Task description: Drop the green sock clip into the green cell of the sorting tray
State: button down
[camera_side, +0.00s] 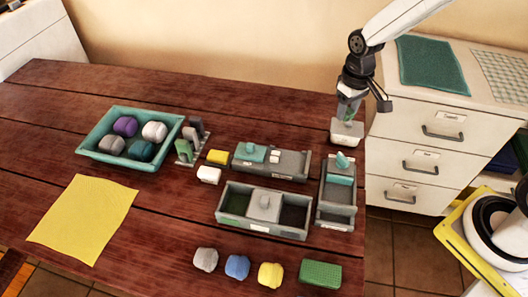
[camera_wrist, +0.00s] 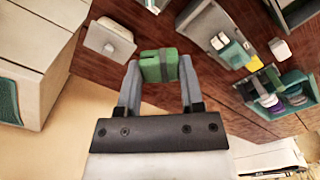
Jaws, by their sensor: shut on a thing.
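My gripper (camera_side: 349,100) is at the far right of the table in the side view, shut on the green sock clip (camera_side: 345,108). In the wrist view the green clip (camera_wrist: 158,66), with a dark band across it, sits between my two fingertips (camera_wrist: 159,72). The grey sorting tray (camera_side: 250,230) stands front centre in the side view. Its left cell has a green floor (camera_side: 236,203) and looks uncovered. A grey lid with a knob (camera_side: 264,203) covers the middle, and the right cell is dark and open. My gripper is well behind and right of this tray.
A white knobbed piece (camera_side: 347,134) lies below my gripper. Two more grey trays (camera_side: 290,166) (camera_side: 337,214) have teal lids. A clip stand (camera_side: 187,147), a teal sock tray (camera_side: 109,158), a yellow cloth (camera_side: 83,218), rolled socks (camera_side: 237,266) and a green block (camera_side: 320,273) occupy the table.

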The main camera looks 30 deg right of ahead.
jog(key=w+a+f, duration=0.3)
jog(key=a, duration=0.4)
jog(key=w+a+f, duration=0.2)
jog(key=a+f, duration=0.1)
jog(key=a, duration=0.5)
send_over(243, 205)
notch_tip(243, 205, down, 5)
jog(key=shift+f, duration=0.2)
jog(key=shift+f, duration=2.95)
jog(key=shift+c, duration=0.7)
grip_release()
